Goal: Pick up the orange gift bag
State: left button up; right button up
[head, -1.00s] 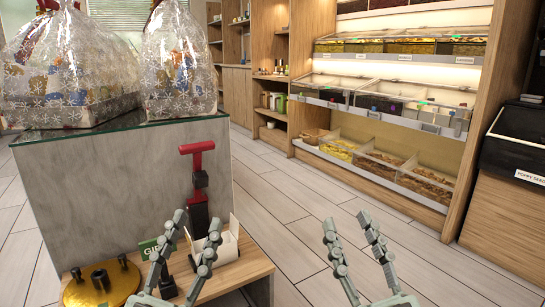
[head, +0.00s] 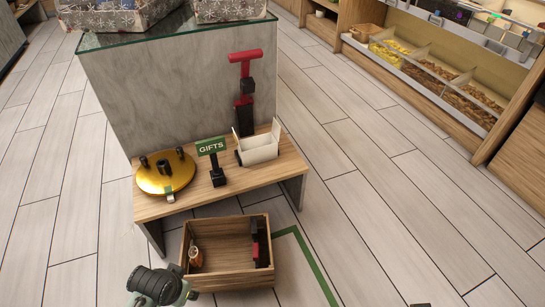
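No orange gift bag can be made out in the head view. A small orange-brown item (head: 195,257) lies inside a wooden crate (head: 225,281) on the floor; it is too small to identify. Two patterned, wrapped hampers, one on the left (head: 112,16) and one on the right (head: 230,9), stand on the glass-topped grey counter, cut off by the top edge. Part of my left arm shows at the bottom edge, but neither gripper's fingers are visible.
A low wooden bench (head: 255,178) bears a gold round stand (head: 166,172), a green GIFTS sign (head: 212,146), a white holder (head: 258,149) and a red-and-black upright device (head: 245,85). Bulk-food shelves (head: 440,62) stand at right. Floor between is clear.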

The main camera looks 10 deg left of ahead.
aim_at(196, 258)
jog(key=u, duration=1.2)
